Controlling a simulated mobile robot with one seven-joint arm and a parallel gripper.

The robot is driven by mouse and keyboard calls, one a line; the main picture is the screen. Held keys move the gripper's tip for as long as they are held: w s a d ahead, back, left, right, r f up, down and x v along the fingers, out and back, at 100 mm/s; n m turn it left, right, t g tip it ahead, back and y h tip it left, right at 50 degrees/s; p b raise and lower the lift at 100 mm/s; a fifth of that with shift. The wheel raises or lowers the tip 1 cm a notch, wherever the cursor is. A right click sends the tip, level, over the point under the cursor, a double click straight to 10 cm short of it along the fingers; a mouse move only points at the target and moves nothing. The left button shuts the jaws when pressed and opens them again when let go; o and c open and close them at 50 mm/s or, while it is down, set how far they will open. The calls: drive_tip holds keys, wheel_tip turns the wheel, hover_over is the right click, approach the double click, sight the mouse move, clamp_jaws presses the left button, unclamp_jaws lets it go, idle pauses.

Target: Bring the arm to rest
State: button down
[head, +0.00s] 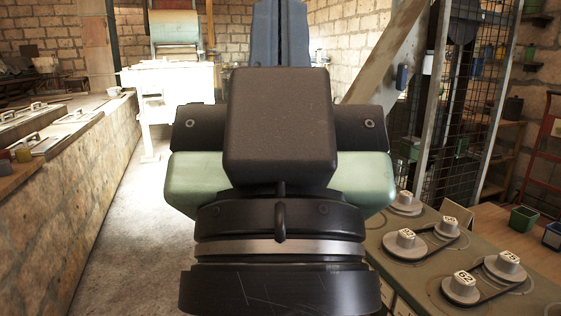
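The end of my arm fills the middle of the head view, with a black and silver wrist ring at the bottom. My gripper (280,125) shows from behind as a black box-shaped housing on a pale green body. The housing covers the view of the fingers, so I cannot tell whether it is open or shut or holds anything. A blue upright shape with a dark slot shows above the housing; I cannot tell whether it is part of the gripper. The belt drive board (400,272) lies at the lower right, with several numbered grey pulleys (460,287) and dark belts.
A long stone-sided counter (75,180) runs along the left. A white table (165,85) stands at the back. A wire mesh panel (455,140) and a slanted beam rise at the right. A green bin (523,219) stands on the right bench. The floor (140,235) on the left is clear.

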wheel_tip(320, 180, up, 34)
drive_tip(key=p, duration=3.2)
drive_tip(key=shift+r+p, duration=0.2)
drive_tip(key=shift+p, duration=0.1)
